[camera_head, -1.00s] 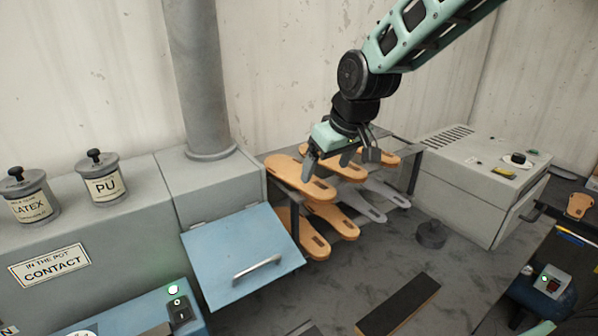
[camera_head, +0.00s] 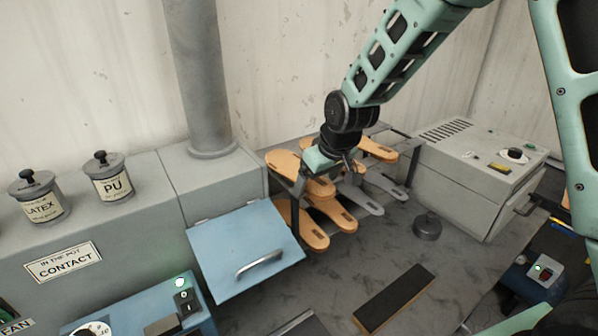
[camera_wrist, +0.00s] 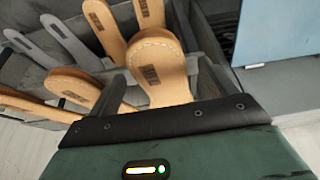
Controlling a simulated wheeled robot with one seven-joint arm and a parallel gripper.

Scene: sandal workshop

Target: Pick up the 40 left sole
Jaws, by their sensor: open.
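Several tan soles with dark size marks lie on a two-level rack (camera_head: 410,160). The marks are too small to read, so I cannot tell which is the 40 left sole. My gripper (camera_head: 322,182) is open over the front of the upper level, at a tan sole (camera_head: 318,190) that it partly hides. In the wrist view this sole's rounded, marked end (camera_wrist: 160,72) lies between my fingers, with no clear grip on it. Another tan sole (camera_wrist: 75,80) is close by on the left. More tan soles (camera_head: 335,212) lie on the lower level.
Grey soles (camera_head: 385,185) lie beside the tan ones. A blue hinged flap (camera_head: 240,250) stands close to the rack's left side. A grey machine (camera_head: 480,175) is at the right. A dark round weight (camera_head: 427,227) and a black bar (camera_head: 394,299) lie on the bench.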

